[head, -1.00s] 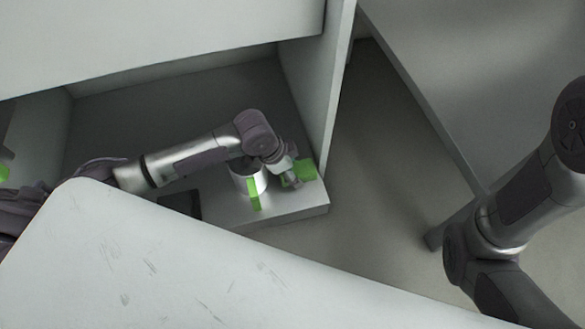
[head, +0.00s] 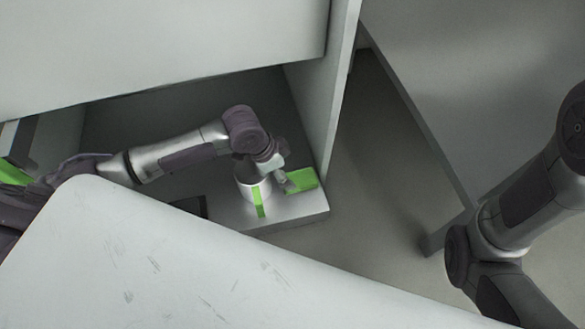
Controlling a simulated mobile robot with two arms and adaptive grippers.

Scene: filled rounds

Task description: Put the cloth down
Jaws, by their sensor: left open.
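A green piece (head: 303,180), which looks like the cloth, lies on the light ledge (head: 292,214) inside the recess, near its right end. My left gripper (head: 284,184) is just left of the green piece, low over the ledge, and is open. The fingers are small here, and I cannot tell whether they still touch the cloth. My right arm shows at the right edge, but its gripper is out of the picture.
A dark flat item (head: 189,206) lies farther left. An upright panel (head: 335,95) borders the recess on the right. A pale scuffed surface (head: 150,270) fills the foreground.

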